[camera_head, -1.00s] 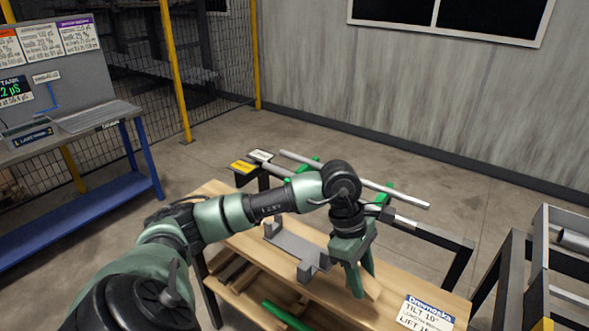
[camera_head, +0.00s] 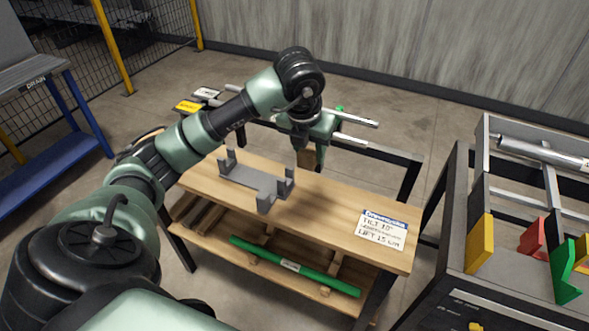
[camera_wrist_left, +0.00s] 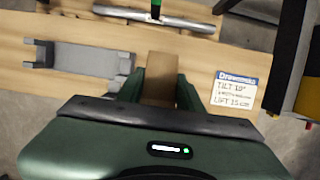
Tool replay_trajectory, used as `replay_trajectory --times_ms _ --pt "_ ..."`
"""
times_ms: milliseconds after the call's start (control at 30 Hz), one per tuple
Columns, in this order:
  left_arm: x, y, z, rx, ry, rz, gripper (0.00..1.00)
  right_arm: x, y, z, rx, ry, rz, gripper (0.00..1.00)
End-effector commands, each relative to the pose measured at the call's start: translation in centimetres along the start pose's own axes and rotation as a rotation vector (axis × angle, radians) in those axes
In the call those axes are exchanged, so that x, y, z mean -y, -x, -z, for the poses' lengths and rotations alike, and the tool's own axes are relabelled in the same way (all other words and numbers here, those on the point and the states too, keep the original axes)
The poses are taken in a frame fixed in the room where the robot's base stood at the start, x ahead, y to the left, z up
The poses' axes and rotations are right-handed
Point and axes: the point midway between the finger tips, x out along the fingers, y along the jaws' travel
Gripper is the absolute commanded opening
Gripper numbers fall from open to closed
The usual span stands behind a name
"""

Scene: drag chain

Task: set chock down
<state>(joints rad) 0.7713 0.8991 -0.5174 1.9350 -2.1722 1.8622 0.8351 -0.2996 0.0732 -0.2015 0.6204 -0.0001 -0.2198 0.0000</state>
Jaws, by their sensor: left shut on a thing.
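My left gripper (camera_head: 311,150) is shut on a tan wooden chock (camera_head: 307,159), above the back part of the wooden bench. In the left wrist view the chock (camera_wrist_left: 160,78) sits between the two green fingers of the gripper (camera_wrist_left: 160,92). I cannot tell whether its underside touches the bench top (camera_head: 335,197). A grey cradle with upright lugs (camera_head: 252,180) lies on the bench, left of the chock and apart from it. My right gripper is in neither view.
A white label card (camera_head: 383,228) lies at the bench's right end. Silver bars (camera_head: 352,140) run behind the bench. A green bar (camera_head: 290,265) lies on the lower shelf. A dark rack (camera_head: 480,175) with coloured wedges stands right. Bench room between cradle and card is clear.

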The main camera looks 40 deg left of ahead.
Motion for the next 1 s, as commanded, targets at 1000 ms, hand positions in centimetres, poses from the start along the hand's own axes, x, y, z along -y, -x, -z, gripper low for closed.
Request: replay_trajectory --times_ms 1000 --pt "0.0 -14.1 4.4 0.002 -0.003 0.002 0.0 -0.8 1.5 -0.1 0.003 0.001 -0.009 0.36"
